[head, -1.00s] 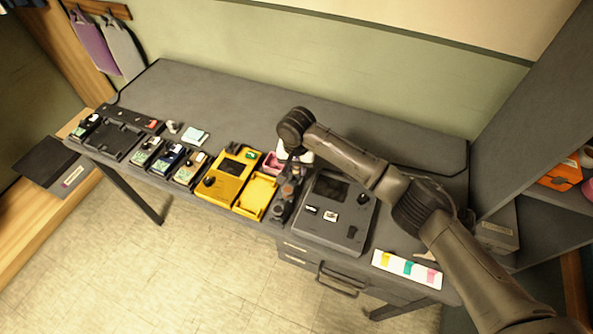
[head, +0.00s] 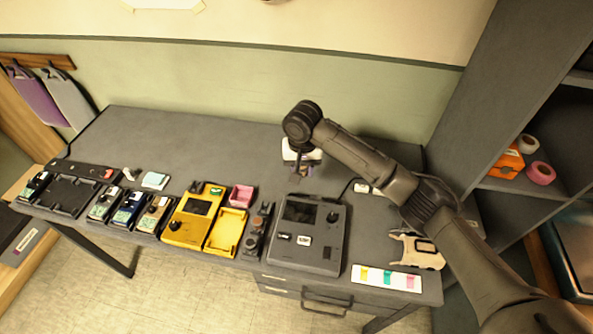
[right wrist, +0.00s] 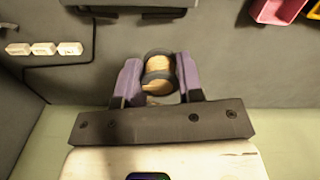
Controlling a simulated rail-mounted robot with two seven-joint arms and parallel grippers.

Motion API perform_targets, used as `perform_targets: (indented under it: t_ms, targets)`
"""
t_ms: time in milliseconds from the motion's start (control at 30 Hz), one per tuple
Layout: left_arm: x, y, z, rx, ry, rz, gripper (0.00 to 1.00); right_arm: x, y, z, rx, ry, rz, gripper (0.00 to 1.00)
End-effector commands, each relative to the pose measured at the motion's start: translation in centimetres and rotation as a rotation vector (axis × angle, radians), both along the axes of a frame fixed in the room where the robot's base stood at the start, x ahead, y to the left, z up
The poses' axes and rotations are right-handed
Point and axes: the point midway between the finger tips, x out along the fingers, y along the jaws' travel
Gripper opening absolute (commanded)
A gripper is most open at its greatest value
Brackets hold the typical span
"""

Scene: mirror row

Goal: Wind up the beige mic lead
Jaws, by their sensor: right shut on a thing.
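My right gripper (right wrist: 158,78), with purple fingers, is shut on a small rounded beige thing (right wrist: 158,68) with dark bands, in the right wrist view. I cannot tell for sure whether this is the beige mic lead; no loose beige cable shows. In the head view the right gripper (head: 300,172) points down over the desk, just behind the grey console (head: 302,262), and what it holds is too small to make out. My left gripper is not in view.
A beige bracket-like piece (head: 418,251) lies right of the console, near a colour-marked card (head: 386,278). White plugs (head: 362,187) lie behind it. Yellow units (head: 189,228) and a pink tray (head: 242,195) stand left. The desk's back left is clear; a shelf (head: 510,187) stands right.

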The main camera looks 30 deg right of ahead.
Motion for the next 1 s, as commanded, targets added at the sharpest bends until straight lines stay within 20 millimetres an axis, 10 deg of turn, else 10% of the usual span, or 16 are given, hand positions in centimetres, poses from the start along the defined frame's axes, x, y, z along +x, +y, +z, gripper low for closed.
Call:
perform_targets:
  t_ms: [1000]
  targets:
    - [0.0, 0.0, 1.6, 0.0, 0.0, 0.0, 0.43, 0.9, 4.0, -2.8, 0.001, 0.001, 0.001, 0.12]
